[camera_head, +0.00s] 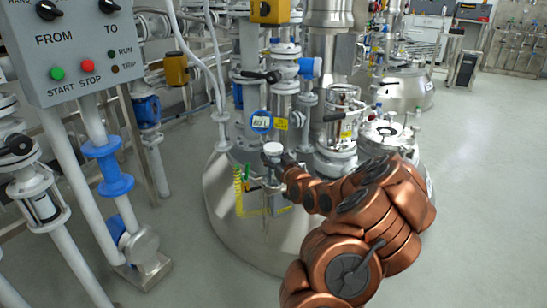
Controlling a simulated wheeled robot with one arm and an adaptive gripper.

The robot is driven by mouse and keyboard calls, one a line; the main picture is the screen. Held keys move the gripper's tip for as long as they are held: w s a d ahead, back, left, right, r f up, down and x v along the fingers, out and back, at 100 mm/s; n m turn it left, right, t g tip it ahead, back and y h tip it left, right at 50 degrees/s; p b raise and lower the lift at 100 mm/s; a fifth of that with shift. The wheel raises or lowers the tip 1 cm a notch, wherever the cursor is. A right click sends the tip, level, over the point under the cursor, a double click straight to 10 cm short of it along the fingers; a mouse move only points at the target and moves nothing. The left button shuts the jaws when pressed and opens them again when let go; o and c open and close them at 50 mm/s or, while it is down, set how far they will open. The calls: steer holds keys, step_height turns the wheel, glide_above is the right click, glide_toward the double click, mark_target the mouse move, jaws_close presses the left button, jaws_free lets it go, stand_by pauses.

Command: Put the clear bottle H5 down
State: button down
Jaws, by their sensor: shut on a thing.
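My copper-coloured arm reaches from the lower right toward the steel vessel. My gripper (277,170) is small and dark at its end, in front of the vessel's top. It is shut on what looks like the clear bottle H5, whose pale round cap (272,149) shows just above the fingers. The bottle's body is hard to make out against the steel behind it, and its label cannot be read. The bottle appears upright and held up in the air.
A large steel vessel (228,205) with valves and pipes fills the middle. A control box (75,50) with green and red buttons stands at upper left, above white pipes with blue fittings. Open grey floor (490,200) lies to the right. A second vessel (410,90) stands behind.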

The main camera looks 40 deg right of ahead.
steer(key=shift+c, duration=1.8)
jaws_free()
steer(key=shift+r, duration=0.1)
steer(key=shift+p+v, duration=0.3)
steer(key=shift+v, duration=0.6)
steer(key=p+v, duration=0.1)
steer(key=v, duration=0.9)
steer(key=shift+p, duration=0.35)
steer(key=shift+s, duration=0.1)
